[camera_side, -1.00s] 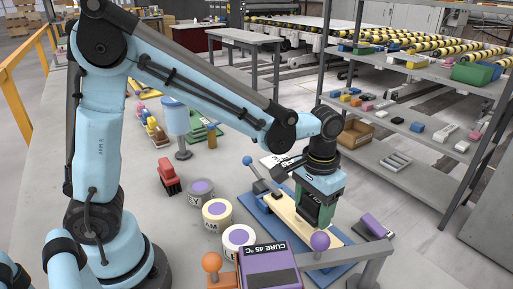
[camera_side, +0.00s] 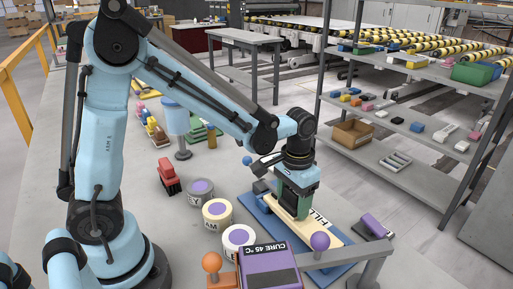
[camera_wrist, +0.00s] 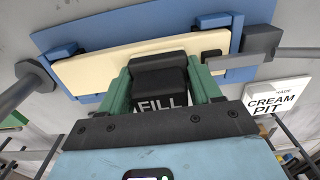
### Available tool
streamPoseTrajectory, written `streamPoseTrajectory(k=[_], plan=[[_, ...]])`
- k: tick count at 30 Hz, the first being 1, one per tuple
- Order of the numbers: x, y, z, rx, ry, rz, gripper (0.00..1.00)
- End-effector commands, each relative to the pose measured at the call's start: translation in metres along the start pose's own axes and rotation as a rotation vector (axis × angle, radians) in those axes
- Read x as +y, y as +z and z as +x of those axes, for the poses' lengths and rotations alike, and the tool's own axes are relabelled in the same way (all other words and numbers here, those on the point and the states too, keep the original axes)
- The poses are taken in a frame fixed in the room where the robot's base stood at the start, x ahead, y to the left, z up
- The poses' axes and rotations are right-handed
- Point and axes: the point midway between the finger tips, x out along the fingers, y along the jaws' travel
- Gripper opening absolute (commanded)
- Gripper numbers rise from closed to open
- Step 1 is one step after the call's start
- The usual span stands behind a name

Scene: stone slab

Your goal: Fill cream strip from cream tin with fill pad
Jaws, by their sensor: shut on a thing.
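In the wrist view the strip (camera_wrist: 90,70) runs across between blue end blocks. My gripper (camera_wrist: 160,85) is shut on the fill pad (camera_wrist: 158,78), a black block marked FILL between its green fingers. In the side view my gripper (camera_side: 292,208) is over the strip's far-left half; whether the pad touches it I cannot tell. The cream tin (camera_side: 217,220), labelled AM where visible, stands left of the board, with a purple disc on top.
A grey tin (camera_side: 200,199) and a white tin (camera_side: 238,248) flank the cream tin. A CREAM PIT card (camera_wrist: 274,103) shows in the wrist view.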

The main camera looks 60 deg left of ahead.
Motion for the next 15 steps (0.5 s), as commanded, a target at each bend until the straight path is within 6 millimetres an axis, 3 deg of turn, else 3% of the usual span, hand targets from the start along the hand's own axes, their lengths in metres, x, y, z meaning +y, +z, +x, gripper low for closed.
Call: streamPoseTrajectory(k=[15], plan=[[0.05, 0.0, 0.002, -0.003, 0.003, 0.005, 0.35]])
